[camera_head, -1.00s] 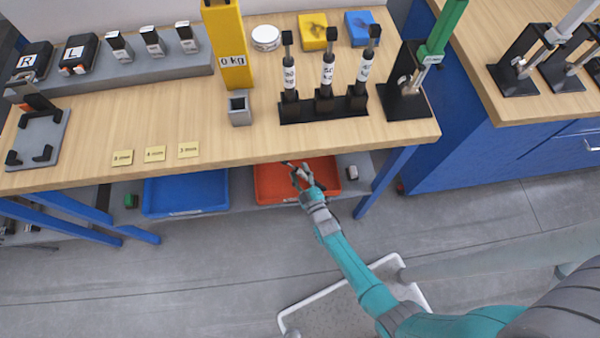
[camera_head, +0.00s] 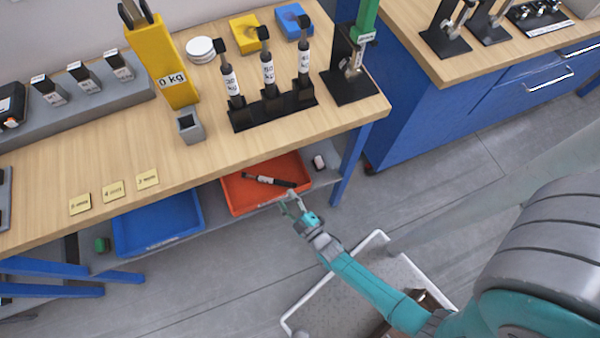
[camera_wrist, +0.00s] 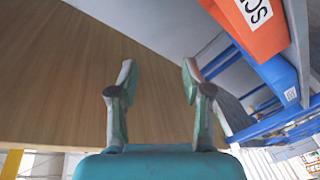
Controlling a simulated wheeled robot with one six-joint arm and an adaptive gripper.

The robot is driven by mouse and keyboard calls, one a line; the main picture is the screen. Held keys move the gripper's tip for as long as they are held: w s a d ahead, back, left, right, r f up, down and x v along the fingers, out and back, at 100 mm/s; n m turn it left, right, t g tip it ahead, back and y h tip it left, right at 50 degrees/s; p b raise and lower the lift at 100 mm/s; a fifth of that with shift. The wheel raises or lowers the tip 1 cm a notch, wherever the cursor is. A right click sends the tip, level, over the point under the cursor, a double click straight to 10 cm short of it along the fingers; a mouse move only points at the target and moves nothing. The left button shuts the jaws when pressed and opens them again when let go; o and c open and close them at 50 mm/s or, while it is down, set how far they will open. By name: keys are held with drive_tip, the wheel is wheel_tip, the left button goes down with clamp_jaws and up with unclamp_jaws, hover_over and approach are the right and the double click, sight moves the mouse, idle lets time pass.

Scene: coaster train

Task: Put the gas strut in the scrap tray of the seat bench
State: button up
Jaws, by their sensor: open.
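A gas strut (camera_head: 268,180), black with a white band, lies on its side inside the orange scrap tray (camera_head: 236,205) on the shelf under the seat bench. My gripper (camera_head: 286,200) is open and empty, just in front of the tray's front edge and apart from the strut. In the wrist view my gripper (camera_wrist: 158,70) shows two spread fingers with nothing between them. The orange tray (camera_wrist: 268,38) shows at the top right there, with part of a printed label; the strut is not visible in that view.
A blue tray (camera_head: 122,235) stands left of the orange one on the shelf. The bench top (camera_head: 60,165) overhangs both trays. A black rack (camera_head: 240,122) with three upright struts stands on it. A blue bench leg (camera_head: 350,165) is at the right.

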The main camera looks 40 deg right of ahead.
drive_tip(key=s+r+m+g+y, duration=0.15)
drive_tip(key=s+r+m, duration=0.45)
drive_tip(key=s+r, duration=1.5)
drive_tip(key=s+r+m+g, duration=0.1)
drive_tip(key=s+r, duration=0.2)
drive_tip(key=r, duration=0.8)
drive_tip(key=shift+s+a+r+m+g, duration=0.15)
drive_tip(key=shift+s+r+m+g, duration=0.05)
drive_tip(key=shift+s+m+g, duration=0.2)
drive_tip(key=shift+h, duration=0.25)
